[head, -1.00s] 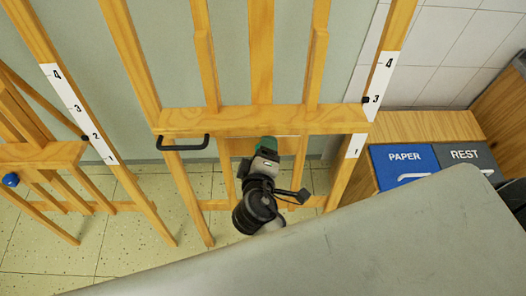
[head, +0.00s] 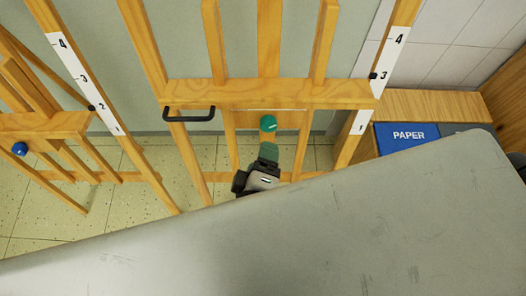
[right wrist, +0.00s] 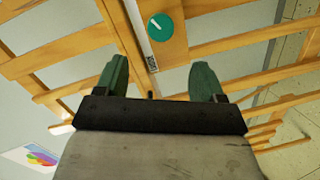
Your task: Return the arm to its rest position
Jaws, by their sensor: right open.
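My right gripper (head: 268,150) is in the middle of the head view, just past the edge of a grey surface, its green fingers pointing at the wooden easel. In the right wrist view its two green fingers (right wrist: 159,78) are spread, with nothing between them. A round green knob (head: 268,122) sits on the easel's lower part, just ahead of the fingertips. The knob also shows in the right wrist view (right wrist: 160,27), beyond the fingers and apart from them. Most of my right arm is hidden behind the grey surface. My left gripper is not in view.
The large grey surface (head: 300,230) fills the lower part of the head view. The easel (head: 230,93) has a black handle (head: 188,114) and numbered scales. Another easel with a blue knob (head: 19,149) stands left. A blue PAPER bin (head: 405,136) is right.

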